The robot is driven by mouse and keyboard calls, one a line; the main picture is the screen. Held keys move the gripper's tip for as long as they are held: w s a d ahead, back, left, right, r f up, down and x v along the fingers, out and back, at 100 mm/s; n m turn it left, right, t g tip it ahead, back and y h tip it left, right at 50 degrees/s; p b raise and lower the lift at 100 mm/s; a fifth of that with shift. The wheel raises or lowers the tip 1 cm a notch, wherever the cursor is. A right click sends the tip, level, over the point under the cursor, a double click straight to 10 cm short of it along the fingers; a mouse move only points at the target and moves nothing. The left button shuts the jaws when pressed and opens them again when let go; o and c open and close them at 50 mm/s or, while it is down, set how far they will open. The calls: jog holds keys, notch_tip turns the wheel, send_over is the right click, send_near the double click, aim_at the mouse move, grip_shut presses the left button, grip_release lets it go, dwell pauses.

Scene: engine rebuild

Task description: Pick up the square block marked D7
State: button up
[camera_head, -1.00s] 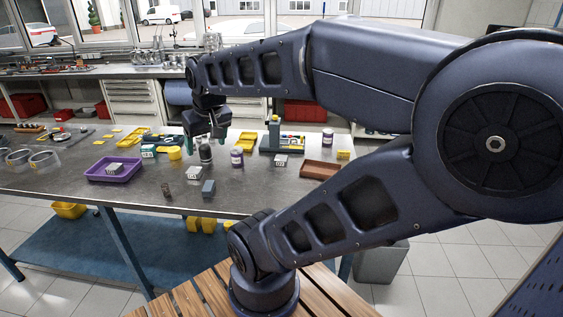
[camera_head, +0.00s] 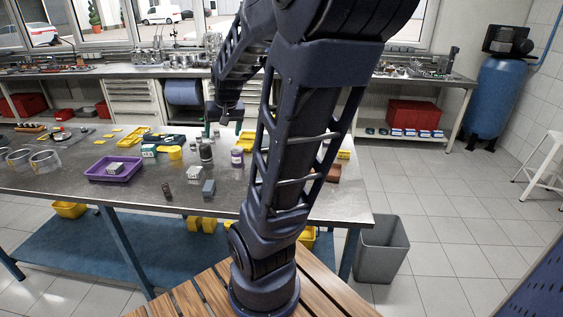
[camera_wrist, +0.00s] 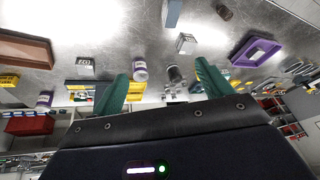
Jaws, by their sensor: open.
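Small pale square blocks with dark marks stand on the metal workbench, but the marks are too small to read, so I cannot tell which is D7. One marked block (camera_head: 194,173) stands near the bench's front; it also shows in the wrist view (camera_wrist: 186,43). Another marked block (camera_wrist: 85,66) shows at left in the wrist view; my arm hides it in the head view. A pale block (camera_head: 115,168) lies in the purple tray (camera_head: 92,175). My gripper (camera_head: 222,129) is open and empty above the bench's far side; its green fingers show in the wrist view (camera_wrist: 163,72).
A blue-grey block (camera_head: 208,187) and a dark cylinder (camera_head: 167,191) stand near the marked block. A brown tray (camera_wrist: 25,52) lies at right of the bench.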

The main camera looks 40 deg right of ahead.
jog(key=w+d+f+m+g+h, duration=0.1)
jog(key=w+d+f+m, duration=0.1)
jog(key=d+f, duration=0.5)
jog(key=w+d+f+m+h, duration=0.15)
jog(key=d+f, duration=0.25)
jog(key=d, duration=0.7)
jog(key=w+d+f+m+g+h, duration=0.1)
jog(key=w+d+f+m, duration=0.3)
jog(key=d, duration=0.6)
jog(key=shift+n, duration=0.75)
jog(key=shift+s+a+f+x, duration=0.1)
jog(key=shift+s+x, duration=0.2)
jog(key=shift+x, duration=1.4)
jog(key=shift+s+a+f+x, duration=0.1)
jog(key=shift+s+x, duration=0.25)
jog(key=shift+x, duration=1.3)
jog(key=shift+s+a+f+x, duration=0.15)
jog(key=shift+s+x, duration=0.15)
jog(key=shift+x, duration=1.4)
jog(key=shift+r, duration=0.1)
jog(key=c, duration=1.2)
jog(key=shift+c, duration=0.2)
jog(key=shift+r, duration=0.1)
